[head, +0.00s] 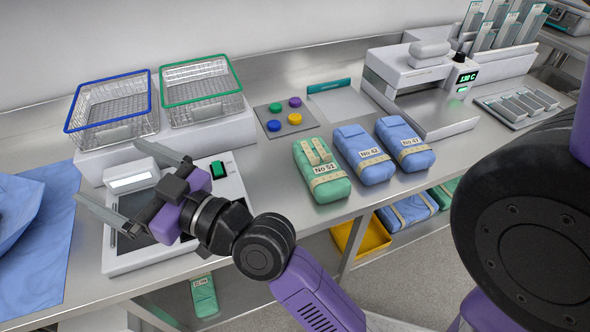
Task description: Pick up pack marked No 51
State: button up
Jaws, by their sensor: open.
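The pack marked No 51 (322,171) is green with pale tape and a label, and lies on the steel counter (262,192) right of the middle. Two blue packs lie to its right, one marked No 42 (363,153) and one whose label looks like No 41 (405,144). My gripper (107,190) is open and empty, its two fingers spread wide. It hangs over the white device with a dark plate (127,262), well to the left of the No 51 pack. Nothing covers the pack.
Wire baskets with a blue rim (108,104) and a green rim (201,90) stand behind my gripper. A grey plate with coloured discs (286,119) lies behind the No 51 pack. A white sealing machine (420,90) stands back right. More packs and a yellow bin (362,240) sit below.

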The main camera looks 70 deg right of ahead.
jog(key=w+d+r+n+y+b, duration=0.3)
jog(key=w+d+r+n+y, duration=0.2)
jog(key=r+n, duration=0.45)
jog(key=d+f+n+g+y+b, duration=0.1)
jog(key=d+f+n+g+b, duration=0.1)
jog(key=d+f+n+g, duration=0.45)
jog(key=n+g+h+b, duration=0.2)
jog(key=n+g+h, duration=0.3)
jog(key=n+g, duration=0.7)
send_over(325, 168)
jog(key=w, duration=0.1)
notch_tip(325, 168, down, 16)
jog(key=shift+w+r+m+g, duration=0.1)
jog(key=shift+r+m+g, duration=0.15)
jog(key=shift+m+g, duration=0.65)
jog(key=shift+s+f, duration=0.25)
jog(key=shift+s, duration=0.05)
jog(key=f, duration=0.7)
jog(key=shift+s+f+b, duration=0.15)
jog(key=shift+s+b, duration=0.1)
jog(key=shift+b, duration=0.15)
